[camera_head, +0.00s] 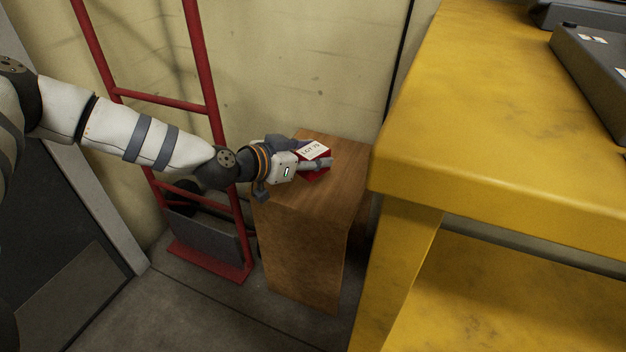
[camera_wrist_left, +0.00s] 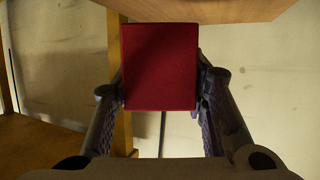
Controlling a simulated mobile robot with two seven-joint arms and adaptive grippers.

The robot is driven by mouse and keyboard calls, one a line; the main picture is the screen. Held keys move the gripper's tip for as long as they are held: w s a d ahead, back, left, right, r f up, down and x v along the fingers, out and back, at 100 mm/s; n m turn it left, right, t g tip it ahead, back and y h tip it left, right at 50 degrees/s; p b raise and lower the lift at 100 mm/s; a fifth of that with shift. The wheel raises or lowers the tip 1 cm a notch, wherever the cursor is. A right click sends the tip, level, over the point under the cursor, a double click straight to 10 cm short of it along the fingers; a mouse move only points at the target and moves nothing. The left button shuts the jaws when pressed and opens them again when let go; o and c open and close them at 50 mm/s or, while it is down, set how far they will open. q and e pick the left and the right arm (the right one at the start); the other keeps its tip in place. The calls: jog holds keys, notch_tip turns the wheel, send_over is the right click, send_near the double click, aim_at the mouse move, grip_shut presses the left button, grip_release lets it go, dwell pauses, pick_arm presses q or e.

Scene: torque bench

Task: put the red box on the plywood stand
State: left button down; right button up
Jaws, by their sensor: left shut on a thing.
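The red box (camera_head: 315,151) has a white label reading "LOT 75" on top. My left gripper (camera_head: 317,157) is shut on it, with one finger on each side. In the head view the box shows over the top of the plywood stand (camera_head: 346,186), a tall brown wooden block. I cannot tell whether the box touches the stand. In the left wrist view the red box (camera_wrist_left: 160,66) fills the space between the fingers, and a wooden surface, likely the stand (camera_wrist_left: 215,10), shows along the top edge. My right gripper is not in view.
A large yellow bench (camera_head: 500,110) with a lower shelf stands right of the stand, with dark grey cases (camera_head: 590,70) on it. A red hand truck (camera_head: 210,100) leans at the wall behind my left arm. The front of the stand's top is clear.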

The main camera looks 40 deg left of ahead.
pick_arm(q)
jog(key=shift+w+a+f+b, duration=0.2)
jog(key=shift+a+f+b, duration=0.1)
jog(key=shift+f, duration=0.15)
jog(key=shift+w+a+f+b, duration=0.15)
jog(key=shift+a+f, duration=0.15)
jog(key=shift+f, duration=0.15)
jog(key=f, duration=0.1)
jog(key=f+b, duration=0.2)
jog(key=shift+w+a+f, duration=0.1)
jog(key=shift+a+f, duration=0.2)
jog(key=shift+f, duration=0.1)
jog(key=shift+r, duration=0.3)
jog(key=shift+f, duration=0.25)
jog(key=c, duration=1)
grip_release()
jog(key=shift+o, duration=0.2)
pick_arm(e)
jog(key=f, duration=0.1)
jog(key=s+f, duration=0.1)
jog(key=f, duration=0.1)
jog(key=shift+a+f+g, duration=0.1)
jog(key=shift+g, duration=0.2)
pick_arm(q)
jog(key=shift+r, duration=0.1)
